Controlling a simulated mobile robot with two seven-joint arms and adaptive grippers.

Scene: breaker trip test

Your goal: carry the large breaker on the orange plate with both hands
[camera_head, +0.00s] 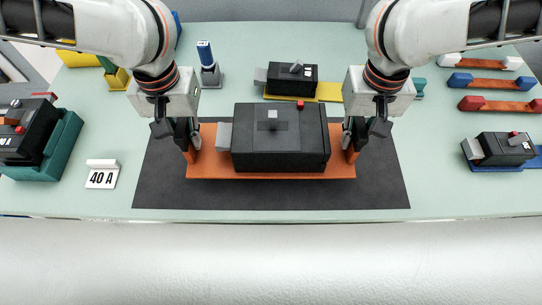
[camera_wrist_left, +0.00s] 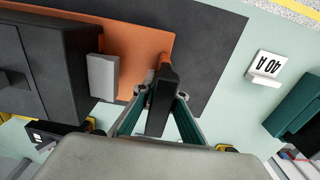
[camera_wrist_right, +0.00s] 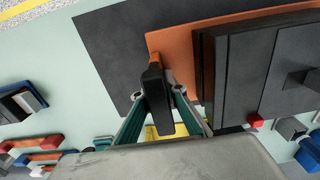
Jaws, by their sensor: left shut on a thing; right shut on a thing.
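The large black breaker (camera_head: 282,137), with a grey block at its left end and a small red button on top, rests on the orange plate (camera_head: 260,179). The plate is over a dark mat. My left gripper (camera_head: 190,148) is shut on the plate's left end, where an orange tab shows between the fingers in the left wrist view (camera_wrist_left: 164,66). My right gripper (camera_head: 354,146) is shut on the plate's right end, and an orange tab shows at its fingers in the right wrist view (camera_wrist_right: 155,62). I cannot tell whether the plate touches the mat.
The dark mat (camera_head: 165,195) has bare room around the plate. A "40 A" sign (camera_head: 102,174) and a breaker on a teal stand (camera_head: 40,165) are at left. A small breaker on a yellow plate (camera_head: 329,91) is behind. Another small breaker (camera_head: 500,150) is at right.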

